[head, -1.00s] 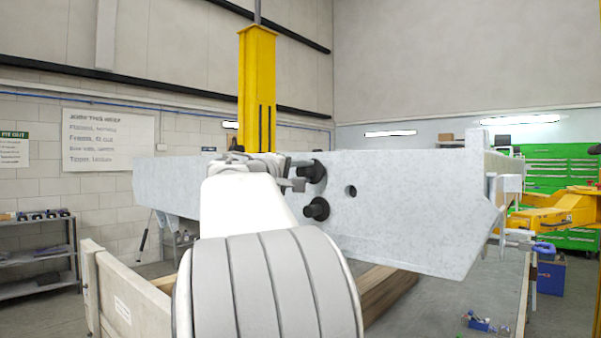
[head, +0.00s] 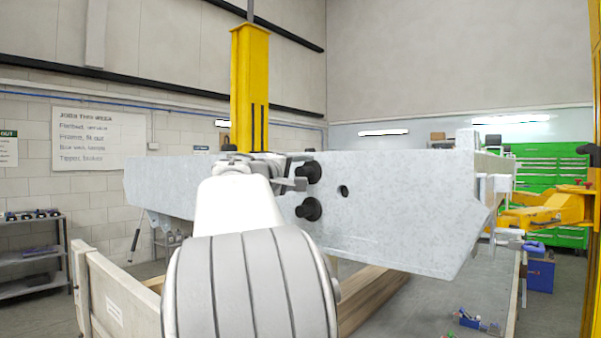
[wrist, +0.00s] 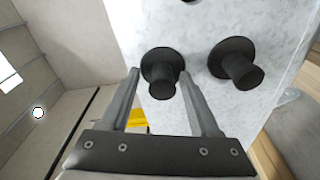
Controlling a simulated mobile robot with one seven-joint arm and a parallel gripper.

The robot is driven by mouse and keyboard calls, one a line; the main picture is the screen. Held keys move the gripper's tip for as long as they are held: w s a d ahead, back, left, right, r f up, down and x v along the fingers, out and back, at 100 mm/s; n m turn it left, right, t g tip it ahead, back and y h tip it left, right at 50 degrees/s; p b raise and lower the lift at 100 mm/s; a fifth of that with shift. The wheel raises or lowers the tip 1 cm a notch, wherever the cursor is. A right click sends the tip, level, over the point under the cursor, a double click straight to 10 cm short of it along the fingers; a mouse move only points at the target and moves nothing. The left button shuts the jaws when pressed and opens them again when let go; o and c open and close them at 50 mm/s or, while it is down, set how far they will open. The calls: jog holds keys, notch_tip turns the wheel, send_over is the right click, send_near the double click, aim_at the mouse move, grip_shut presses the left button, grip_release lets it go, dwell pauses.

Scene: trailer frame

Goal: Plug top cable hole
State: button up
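The grey galvanized frame plate (head: 400,215) carries two black plugs, an upper one (head: 308,172) and a lower one (head: 309,209). Both flanges appear to lie against the plate. A dark round hole (head: 343,191) shows to their right; a dark round shape (wrist: 170,8) at the top of the wrist view looks like it. My gripper (head: 296,177) is beside the upper plug. In the wrist view my gripper (wrist: 158,74) is open, its fingers on either side of the upper plug (wrist: 162,76), with visible gaps to its stem. The lower plug (wrist: 238,66) is right of the fingers.
A yellow column (head: 250,90) stands behind the plate. A pale wooden board (head: 110,295) and timber (head: 375,295) lie below it. A yellow arm (head: 550,210) and green cabinet (head: 550,165) are at right. Clear space lies in front of the plate's right part.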

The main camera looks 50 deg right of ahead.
jog(key=shift+o, duration=0.3)
jog(key=shift+a, duration=0.1)
jog(key=shift+a+f, duration=0.1)
jog(key=shift+a, duration=0.15)
jog(key=b+v, duration=0.3)
jog(key=v, duration=1.3)
jog(key=shift+a+b, duration=0.3)
jog(key=shift+a, duration=0.1)
jog(key=shift+s, duration=0.1)
